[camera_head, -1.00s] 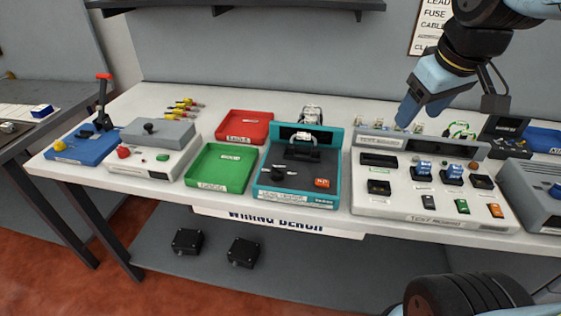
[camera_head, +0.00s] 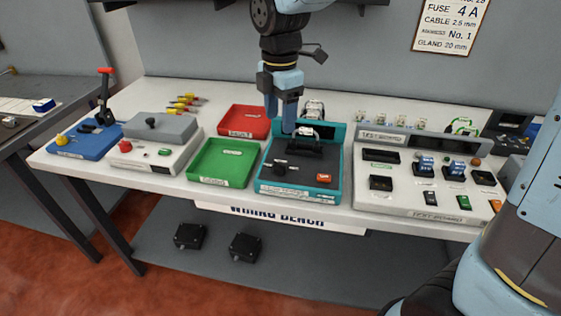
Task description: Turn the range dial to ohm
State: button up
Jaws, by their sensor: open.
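The teal bench tester (camera_head: 262,188) stands at the middle of the bench. A small black knob (camera_head: 280,167), likely the range dial, sits on its dark top face toward the left. The dial's markings and where it points are too small to read. My gripper (camera_head: 281,124) hangs pointing down over the back left of the tester, with its two blue fingers apart and nothing seen between them. In the picture the fingertips are above the knob, and they appear apart from it.
On the tester are a black clamp with a metal handle (camera_head: 318,130) and an orange button (camera_head: 324,178). A green tray (camera_head: 222,183) and red tray (camera_head: 243,121) lie left. A white test board (camera_head: 400,198) with several sockets stands right. My arm covers the far right.

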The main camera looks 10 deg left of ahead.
aim_at(280, 167)
notch_tip(280, 167, down, 14)
jog(key=shift+r, duration=0.1)
dwell(0.5)
jog(key=shift+c, duration=0.4)
